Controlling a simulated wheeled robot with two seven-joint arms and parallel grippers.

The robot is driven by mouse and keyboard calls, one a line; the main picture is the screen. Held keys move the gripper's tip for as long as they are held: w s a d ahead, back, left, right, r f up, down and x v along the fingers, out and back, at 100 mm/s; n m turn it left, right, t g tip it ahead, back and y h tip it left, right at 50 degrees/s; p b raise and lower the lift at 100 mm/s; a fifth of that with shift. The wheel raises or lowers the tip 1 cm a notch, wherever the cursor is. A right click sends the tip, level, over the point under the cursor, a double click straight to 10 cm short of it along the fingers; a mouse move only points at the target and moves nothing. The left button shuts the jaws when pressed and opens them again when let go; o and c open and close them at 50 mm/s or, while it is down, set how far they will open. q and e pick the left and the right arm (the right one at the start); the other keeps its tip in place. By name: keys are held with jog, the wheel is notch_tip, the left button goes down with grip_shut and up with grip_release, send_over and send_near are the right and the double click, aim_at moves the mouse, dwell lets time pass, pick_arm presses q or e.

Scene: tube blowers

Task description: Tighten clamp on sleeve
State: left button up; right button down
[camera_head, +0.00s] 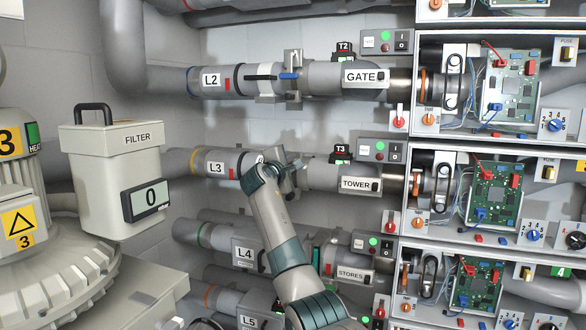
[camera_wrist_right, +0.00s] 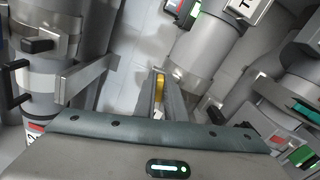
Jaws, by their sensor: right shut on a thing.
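My right gripper (camera_head: 290,172) is at the third pipe line, between the L3 pipe (camera_head: 215,163) and the TOWER blower pipe (camera_head: 335,178). The right wrist view shows its two fingers (camera_wrist_right: 160,98) close together on a small yellow piece (camera_wrist_right: 160,82), which looks like the clamp's lever. My own wrist and forearm hide most of the clamp and the sleeve in the head view. My left gripper is not in view.
The L2 and GATE line (camera_head: 330,76) runs above, and the L4 line (camera_head: 215,238) runs below. A FILTER box (camera_head: 110,165) stands at the left. Racks with circuit boards (camera_head: 505,85) fill the right side. A flat metal bracket (camera_wrist_right: 88,75) sits left of the fingers.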

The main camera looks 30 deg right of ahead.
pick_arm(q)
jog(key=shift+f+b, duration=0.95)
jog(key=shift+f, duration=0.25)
pick_arm(e)
jog(key=shift+f+m, duration=0.2)
jog(key=shift+m, duration=0.55)
jog(key=shift+f+m, duration=0.15)
jog(key=shift+m, duration=0.6)
jog(key=c, duration=1.8)
grip_release()
